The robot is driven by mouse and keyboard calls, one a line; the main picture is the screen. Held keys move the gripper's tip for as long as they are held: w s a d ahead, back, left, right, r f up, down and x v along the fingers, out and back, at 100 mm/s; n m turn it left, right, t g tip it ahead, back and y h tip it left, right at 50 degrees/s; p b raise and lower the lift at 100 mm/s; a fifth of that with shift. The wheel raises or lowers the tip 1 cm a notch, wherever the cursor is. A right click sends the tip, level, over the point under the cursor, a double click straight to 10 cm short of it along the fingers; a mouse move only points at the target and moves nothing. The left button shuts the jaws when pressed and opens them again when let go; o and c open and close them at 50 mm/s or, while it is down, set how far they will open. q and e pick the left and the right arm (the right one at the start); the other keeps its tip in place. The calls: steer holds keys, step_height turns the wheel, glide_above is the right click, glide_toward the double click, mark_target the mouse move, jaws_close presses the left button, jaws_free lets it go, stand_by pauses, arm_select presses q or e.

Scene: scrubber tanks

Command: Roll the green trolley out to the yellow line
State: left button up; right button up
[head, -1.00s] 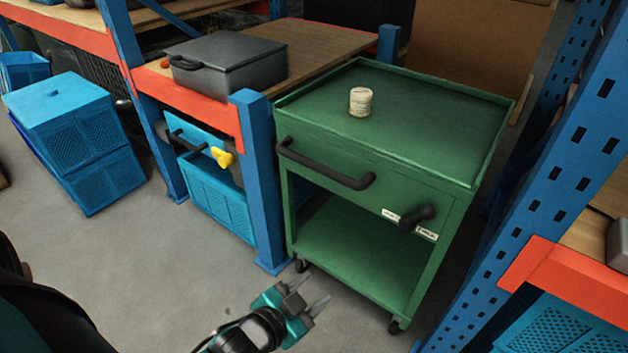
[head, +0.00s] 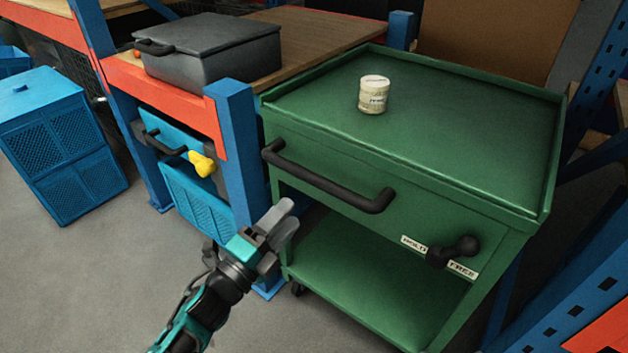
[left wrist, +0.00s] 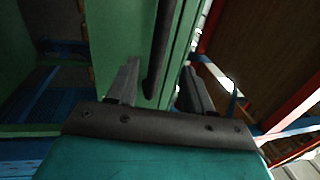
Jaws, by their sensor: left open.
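The green trolley (head: 440,147) stands between blue rack posts, with a black bar handle (head: 325,182) across the left of its front. A black knob (head: 452,252) sits lower right by a white label. A cream jar (head: 374,94) stands on its top. My left gripper (head: 283,222) is open and empty, just below and in front of the handle's left end. In the left wrist view the handle (left wrist: 160,50) runs between the open fingers (left wrist: 158,88), not gripped. The right gripper is not in view. The yellow line is not in view.
A grey case (head: 208,50) lies on the wooden shelf left of the trolley. A blue rack post (head: 237,145) stands close beside my left gripper. Blue crates (head: 60,150) stand on the floor at left. Grey floor (head: 90,270) in front is clear.

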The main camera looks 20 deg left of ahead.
mark_target(315, 186)
arm_select(q)
steer(key=x, duration=1)
steer(key=shift+w+r+b, duration=0.1)
steer(key=shift+w+b, duration=0.2)
steer(key=shift+b, duration=0.05)
steer(key=shift+c, duration=0.4)
jaws_close()
